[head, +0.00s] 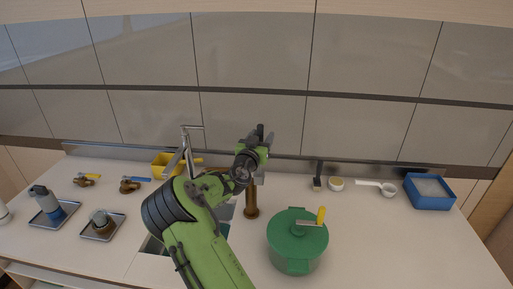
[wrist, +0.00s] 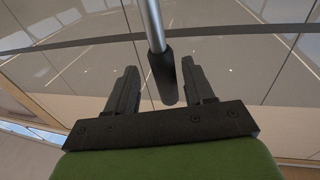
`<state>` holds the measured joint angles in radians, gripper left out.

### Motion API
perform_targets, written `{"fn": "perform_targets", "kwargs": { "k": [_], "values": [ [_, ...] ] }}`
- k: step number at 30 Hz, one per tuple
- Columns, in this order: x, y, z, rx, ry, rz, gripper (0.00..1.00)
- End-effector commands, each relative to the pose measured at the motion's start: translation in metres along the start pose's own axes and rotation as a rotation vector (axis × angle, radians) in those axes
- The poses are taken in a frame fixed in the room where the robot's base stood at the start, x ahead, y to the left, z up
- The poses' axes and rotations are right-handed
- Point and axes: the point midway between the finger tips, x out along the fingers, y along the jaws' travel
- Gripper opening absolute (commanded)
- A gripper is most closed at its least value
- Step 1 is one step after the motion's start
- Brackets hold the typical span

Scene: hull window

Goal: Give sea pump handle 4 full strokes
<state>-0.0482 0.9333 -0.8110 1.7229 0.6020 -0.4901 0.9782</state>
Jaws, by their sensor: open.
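The pump handle shows in the wrist view as a pale metal rod with a black grip (wrist: 163,78). The grip's end lies between my gripper's two dark fingers (wrist: 161,72), which are spread with gaps showing on both sides. My gripper also shows in the head view (head: 260,143), raised above the counter at the top of a brown upright post (head: 251,204), which appears to be the pump body. My green arm and gripper hide much of the pump's top and handle in the head view.
A green lidded pot (head: 289,252) with a yellow-knobbed crank stands right of the post. A sink (head: 153,246) with a tall tap (head: 186,150) lies left, partly behind my arm. A blue box (head: 429,193) stands far right. Small trays (head: 100,232) sit left. The right front counter is clear.

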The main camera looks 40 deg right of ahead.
Motion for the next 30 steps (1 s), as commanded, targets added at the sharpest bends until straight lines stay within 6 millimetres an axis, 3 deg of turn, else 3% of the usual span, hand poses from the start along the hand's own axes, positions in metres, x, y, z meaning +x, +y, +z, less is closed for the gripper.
{"fn": "perform_targets", "kwargs": {
  "k": [16,30],
  "values": [
    [-0.043,-0.001,0.002,0.001,0.001,-0.001,0.53],
    [-0.045,0.0,0.0,-0.001,0.001,-0.001,0.53]
  ]
}}
